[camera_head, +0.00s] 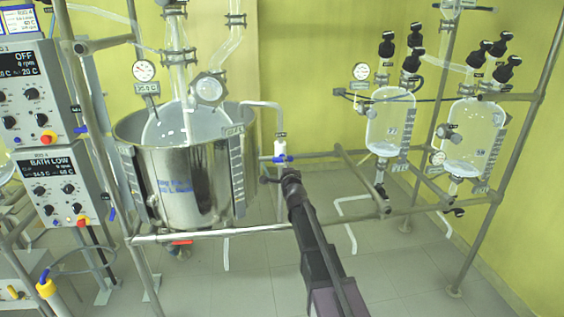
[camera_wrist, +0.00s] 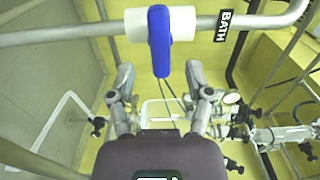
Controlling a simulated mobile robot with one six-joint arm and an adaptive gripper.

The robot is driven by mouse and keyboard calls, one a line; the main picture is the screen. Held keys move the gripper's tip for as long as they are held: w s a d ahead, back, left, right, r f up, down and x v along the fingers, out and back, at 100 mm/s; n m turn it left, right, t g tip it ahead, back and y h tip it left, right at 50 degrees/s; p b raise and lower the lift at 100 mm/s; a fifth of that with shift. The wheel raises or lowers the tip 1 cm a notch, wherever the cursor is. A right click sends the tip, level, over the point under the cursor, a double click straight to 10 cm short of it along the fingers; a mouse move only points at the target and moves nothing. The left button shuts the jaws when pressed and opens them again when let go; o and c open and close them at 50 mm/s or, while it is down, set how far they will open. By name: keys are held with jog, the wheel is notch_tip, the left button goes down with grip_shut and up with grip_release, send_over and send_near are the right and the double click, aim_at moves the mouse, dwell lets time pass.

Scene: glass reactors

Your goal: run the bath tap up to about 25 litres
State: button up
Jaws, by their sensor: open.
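The bath tap (camera_head: 280,150) sits on a pale pipe to the right of the steel bath (camera_head: 188,185). Its blue handle (camera_head: 281,158) also shows in the wrist view (camera_wrist: 160,42), beside a black BATH label. My gripper (camera_head: 271,180) is close to the tap in the head view. In the wrist view my gripper (camera_wrist: 160,73) is open and empty, one finger to each side below the blue handle. I see no contact with the handle. A glass vessel hangs in the bath. I cannot make out the water level.
The lower control box (camera_head: 62,182) at left reads BATH LOW; the upper one (camera_head: 30,95) reads OFF. Two glass vessels (camera_head: 390,122) (camera_head: 474,140) hang on the metal frame at right. Frame rails (camera_head: 345,215) run below and beside my arm. The floor is clear at front right.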

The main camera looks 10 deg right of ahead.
jog(key=shift+w, duration=2.4)
grip_shut()
jog(key=shift+a, duration=0.1)
